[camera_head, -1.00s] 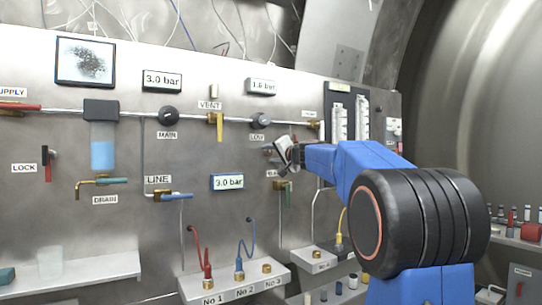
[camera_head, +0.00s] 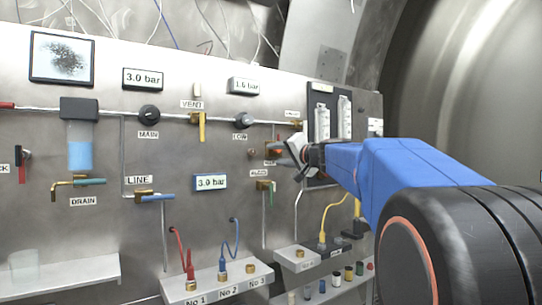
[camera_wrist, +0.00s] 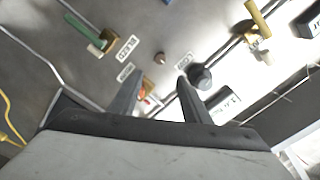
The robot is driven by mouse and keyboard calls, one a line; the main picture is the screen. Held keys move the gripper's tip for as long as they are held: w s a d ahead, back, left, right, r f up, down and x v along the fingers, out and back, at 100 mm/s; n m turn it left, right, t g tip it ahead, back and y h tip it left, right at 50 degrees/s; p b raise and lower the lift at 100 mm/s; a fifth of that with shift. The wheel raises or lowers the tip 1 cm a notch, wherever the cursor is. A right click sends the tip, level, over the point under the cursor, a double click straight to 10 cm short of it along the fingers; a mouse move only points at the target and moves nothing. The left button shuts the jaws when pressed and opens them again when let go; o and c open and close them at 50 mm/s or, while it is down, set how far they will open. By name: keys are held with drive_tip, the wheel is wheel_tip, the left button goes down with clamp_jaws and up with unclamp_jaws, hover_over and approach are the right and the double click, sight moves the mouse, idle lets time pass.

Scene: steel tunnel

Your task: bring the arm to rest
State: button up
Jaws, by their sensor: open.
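My blue arm (camera_head: 410,170) reaches in from the right towards the steel panel. My gripper (camera_head: 284,150) is in front of the panel, between the LOW knob (camera_head: 243,121) and the green-handled valve (camera_head: 269,190). In the wrist view my gripper (camera_wrist: 159,79) has its two dark fingers apart, with nothing held between them. A small orange-red part (camera_wrist: 144,94) shows in the gap, partly hidden by the left finger. The black knob (camera_wrist: 201,77) lies just right of the fingers, and the green handle (camera_wrist: 84,30) is at upper left. I cannot tell how far the fingertips are from the panel.
The panel (camera_head: 110,235) carries pipes, valves and gauges. A yellow VENT handle (camera_head: 202,127) and a blue LINE handle (camera_head: 157,198) stick out. Below are a socket shelf (camera_head: 208,290) with hoses and a left shelf (camera_head: 65,282) with a clear cup. A yellow cable (camera_head: 322,220) hangs under my arm.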

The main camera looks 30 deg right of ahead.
drive_tip(key=shift+s, duration=0.6)
drive_tip(key=s+a+f+n+g+y, duration=0.1)
drive_tip(key=s+a+f+n+g, duration=0.1)
drive_tip(key=s+a+f, duration=0.4)
drive_tip(key=s+a+f+n+g+y, duration=0.1)
drive_tip(key=s+a+f+n+g, duration=0.15)
drive_tip(key=a+f, duration=0.6)
drive_tip(key=s+a+f+n+g+y, duration=0.1)
drive_tip(key=s+a+f+g, duration=0.25)
drive_tip(key=a+f, duration=0.35)
drive_tip(key=s+a+f+n+g+h, duration=0.1)
drive_tip(key=s+f+n+g+h, duration=0.2)
drive_tip(key=s+f, duration=2)
wheel_tip(320, 180, down, 3)
drive_tip(key=shift+s+r+n+g+h, duration=0.15)
drive_tip(key=shift+n+g+h, duration=0.15)
drive_tip(key=shift+n+g, duration=0.8)
